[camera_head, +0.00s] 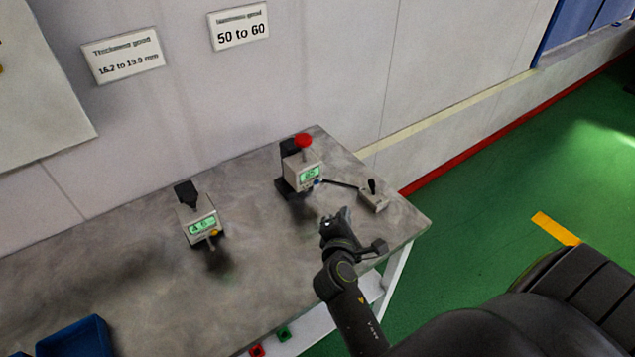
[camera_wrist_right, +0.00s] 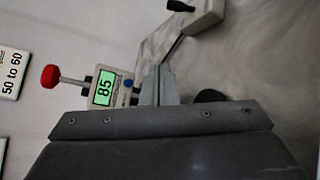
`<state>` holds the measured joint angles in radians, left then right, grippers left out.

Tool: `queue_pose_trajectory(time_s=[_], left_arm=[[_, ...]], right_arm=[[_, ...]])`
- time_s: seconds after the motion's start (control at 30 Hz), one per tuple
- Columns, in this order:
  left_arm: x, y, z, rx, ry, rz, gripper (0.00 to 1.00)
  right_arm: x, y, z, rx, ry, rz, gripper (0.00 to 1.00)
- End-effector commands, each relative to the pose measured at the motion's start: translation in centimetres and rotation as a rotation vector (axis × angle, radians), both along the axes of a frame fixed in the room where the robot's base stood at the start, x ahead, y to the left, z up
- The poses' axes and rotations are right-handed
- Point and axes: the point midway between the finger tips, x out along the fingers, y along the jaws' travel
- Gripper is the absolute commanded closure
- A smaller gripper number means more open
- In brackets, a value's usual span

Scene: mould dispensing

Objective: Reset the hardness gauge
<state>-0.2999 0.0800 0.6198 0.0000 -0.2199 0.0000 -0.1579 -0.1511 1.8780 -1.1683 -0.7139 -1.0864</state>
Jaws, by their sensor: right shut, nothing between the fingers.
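The hardness gauge (camera_head: 301,163) stands near the back of the grey table, with a red knob on top, a lit green display and a blue button (camera_head: 318,182) on its front. The gauge also shows tilted in the right wrist view, with its green display (camera_wrist_right: 105,88) and blue button (camera_wrist_right: 128,83). Its digits are hard to read surely. My right gripper (camera_head: 336,220) is shut and empty, in front of and slightly right of the gauge. In the wrist view its fingers (camera_wrist_right: 160,84) point toward the gauge's button side; contact is not visible. My left gripper is out of view.
A second gauge (camera_head: 199,222) with a yellow button stands to the left. A small lever unit (camera_head: 373,196) sits right of the hardness gauge, joined by a dark rod. A blue bin (camera_head: 75,340) is at the lower left. The wall sign (camera_head: 239,27) reads 50 to 60.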

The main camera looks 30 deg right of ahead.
Motion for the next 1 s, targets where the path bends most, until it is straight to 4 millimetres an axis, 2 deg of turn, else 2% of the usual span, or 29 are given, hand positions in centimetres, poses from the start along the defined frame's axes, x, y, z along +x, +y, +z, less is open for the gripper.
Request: queue_pose_trajectory(time_s=[0.27, 0.7, 1.0], left_arm=[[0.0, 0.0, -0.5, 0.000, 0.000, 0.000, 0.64], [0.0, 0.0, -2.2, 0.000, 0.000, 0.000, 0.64], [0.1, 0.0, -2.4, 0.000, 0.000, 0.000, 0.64]], right_arm=[[1.3, 0.1, -0.2, 0.002, -0.003, 0.000, 1.00], [7.2, 0.5, -0.1, 0.003, -0.001, 0.000, 1.00], [8.7, 0.7, 0.0, 0.002, 0.000, -0.001, 1.00]])
